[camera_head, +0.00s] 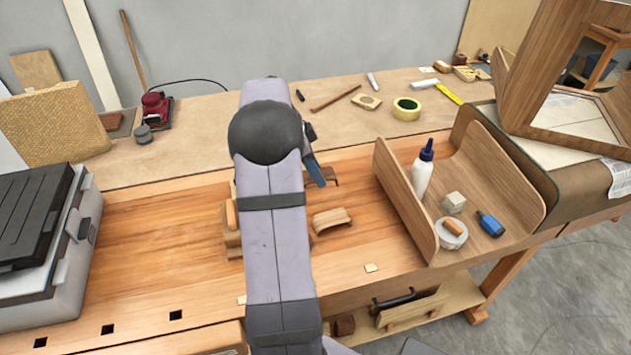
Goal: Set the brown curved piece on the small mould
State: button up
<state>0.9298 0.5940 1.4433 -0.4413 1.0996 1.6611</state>
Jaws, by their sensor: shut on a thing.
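My gripper (317,172) shows only in part past my arm, with one blue finger pointing down over the bench. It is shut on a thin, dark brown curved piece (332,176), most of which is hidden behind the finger. A small light wooden block with a curved top (332,220), which looks like the small mould, sits on the bench just below it in the picture. I see nothing lying on its top. Another, larger wooden block (231,238) is mostly hidden behind my arm, to the left.
A curved wooden tray (404,205) on the right holds a white glue bottle (422,175), a blue item (490,224) and small pieces. A grey case (60,260) stands at the left. Yellow tape (406,109) lies at the back. The bench's left middle is clear.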

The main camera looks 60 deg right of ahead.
jog(key=shift+r, duration=0.2)
jog(key=shift+w+d+r+p, duration=0.25)
jog(key=shift+w+p, duration=0.1)
jog(key=shift+w, duration=0.25)
jog(key=w+p, duration=0.6)
jog(key=w, duration=0.8)
jog(key=shift+w+d+r, duration=0.15)
jog(key=shift+d+r, duration=0.25)
jog(key=shift+f, duration=0.1)
notch_tip(320, 180, down, 4)
jog(key=b, duration=0.4)
jog(key=shift+b, duration=0.4)
jog(key=shift+f, duration=0.55)
jog(key=shift+p, duration=0.65)
dwell(0.8)
